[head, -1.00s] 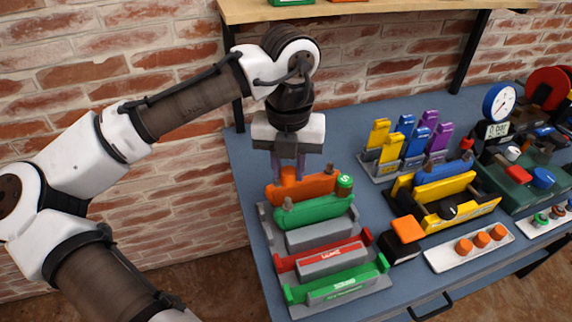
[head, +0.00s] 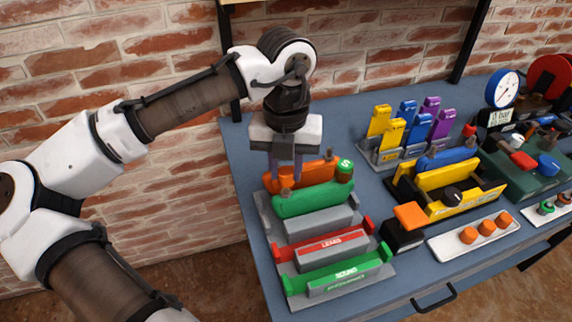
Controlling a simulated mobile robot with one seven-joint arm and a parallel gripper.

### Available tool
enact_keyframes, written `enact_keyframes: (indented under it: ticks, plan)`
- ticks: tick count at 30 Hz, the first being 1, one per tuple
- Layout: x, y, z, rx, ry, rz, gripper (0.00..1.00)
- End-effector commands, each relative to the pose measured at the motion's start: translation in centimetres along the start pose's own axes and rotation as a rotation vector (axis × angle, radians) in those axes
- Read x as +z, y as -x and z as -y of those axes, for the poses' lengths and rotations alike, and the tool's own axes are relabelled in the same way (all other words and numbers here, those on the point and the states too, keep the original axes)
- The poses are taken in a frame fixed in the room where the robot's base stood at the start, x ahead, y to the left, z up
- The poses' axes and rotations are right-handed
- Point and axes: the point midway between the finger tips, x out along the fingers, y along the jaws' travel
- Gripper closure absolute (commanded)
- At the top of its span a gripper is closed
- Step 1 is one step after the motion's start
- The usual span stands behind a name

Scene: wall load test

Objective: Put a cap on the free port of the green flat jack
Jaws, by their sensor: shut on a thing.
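The green flat jack (head: 314,200) lies in the grey rack on the bench, in front of the orange flat jack (head: 318,172). A green cap marked S (head: 345,168) sits at its right end. My gripper (head: 286,180) points down at the jack's left end. It is shut on an orange cap (head: 288,182), which hides the port there. I cannot tell whether the cap touches the port. Several more orange caps (head: 487,227) stand on a white tray (head: 448,250) at the right.
Red (head: 322,245) and green (head: 336,279) labelled holders lie in front in the rack. Yellow, blue and purple upright blocks (head: 408,125) stand behind. A black unit with an orange top (head: 409,216), a yellow tray (head: 482,208) and a pressure gauge (head: 502,88) are to the right.

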Motion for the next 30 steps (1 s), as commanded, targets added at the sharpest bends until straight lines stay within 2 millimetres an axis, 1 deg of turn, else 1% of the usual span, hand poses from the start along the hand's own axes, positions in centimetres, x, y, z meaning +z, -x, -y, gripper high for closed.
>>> enact_keyframes:
  ticks: [30]
  plan:
    - [0.0, -2.6, 0.0, -0.001, 0.0, 0.0, 0.94]
